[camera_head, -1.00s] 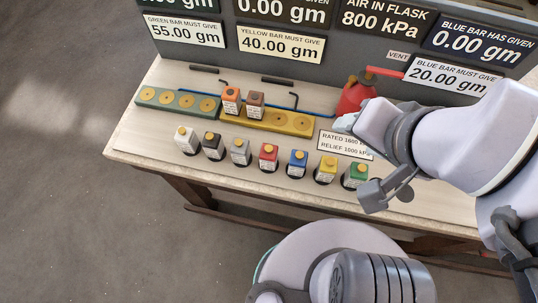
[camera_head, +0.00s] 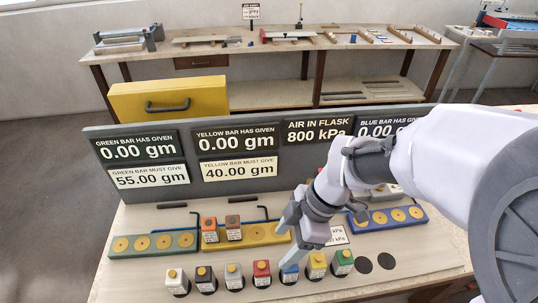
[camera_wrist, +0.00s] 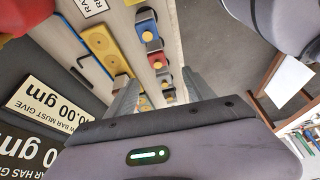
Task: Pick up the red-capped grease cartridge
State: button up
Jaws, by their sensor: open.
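The red-capped grease cartridge (camera_head: 262,272) stands upright in the middle of the front row on the bench, between a grey one (camera_head: 234,273) and a blue one (camera_head: 290,273). In the wrist view the red cartridge (camera_wrist: 155,53) shows beyond my fingers, in line with the others. My gripper (camera_head: 286,245) is open and empty. In the wrist view the fingers (camera_wrist: 160,79) stand apart. The exact height above the caps cannot be told.
White (camera_head: 177,282), black (camera_head: 206,279), yellow (camera_head: 317,265) and green (camera_head: 342,262) cartridges stand close by in the row. Behind are the green bar (camera_head: 150,246), the yellow bar (camera_head: 255,233) holding orange and brown cartridges, the blue bar (camera_head: 400,215), and the sign panel (camera_head: 235,150).

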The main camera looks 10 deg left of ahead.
aim_at(263, 269)
jog(key=shift+n, duration=0.3)
jog(key=b+x, duration=0.4)
jog(key=x, duration=0.8)
jog(key=shift+w+f+b, duration=0.15)
jog(key=shift+b, duration=0.2)
jog(key=b+x, duration=0.1)
jog(key=x, duration=0.2)
jog(key=b+x, duration=0.1)
jog(key=x, duration=0.1)
jog(key=shift+w+a+f, duration=0.1)
jog(key=shift+w+f, duration=0.15)
jog(key=shift+f, duration=0.1)
jog(key=shift+r, duration=0.1)
grip_shut()
